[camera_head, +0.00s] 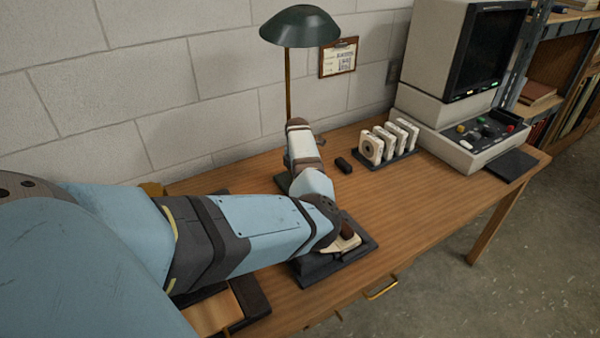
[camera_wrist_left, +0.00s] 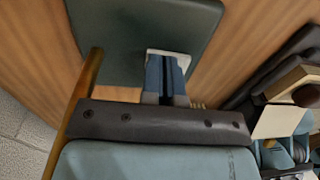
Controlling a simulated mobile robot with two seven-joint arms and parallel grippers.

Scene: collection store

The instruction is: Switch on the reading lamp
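The reading lamp has a dark green shade (camera_head: 300,27) on a thin brass stem (camera_head: 288,88). In the left wrist view its dark green base (camera_wrist_left: 110,35) lies on the wooden table, with the brass stem (camera_wrist_left: 85,95) along the left. My left arm reaches across the table and hides most of the base in the head view. My left gripper (camera_wrist_left: 167,60) has its fingers together, over the base beside a pale patch (camera_wrist_left: 183,61) near its edge. I cannot tell whether the fingertips touch it. The gripper's fingers are hidden in the head view.
A dark stand (camera_head: 318,270) with a cream object is close to my arm. A small black block (camera_head: 343,165), a rack of white cartridges (camera_head: 372,147) and a large beige viewer (camera_head: 430,60) stand to the right. A clipboard (camera_head: 339,58) hangs on the wall.

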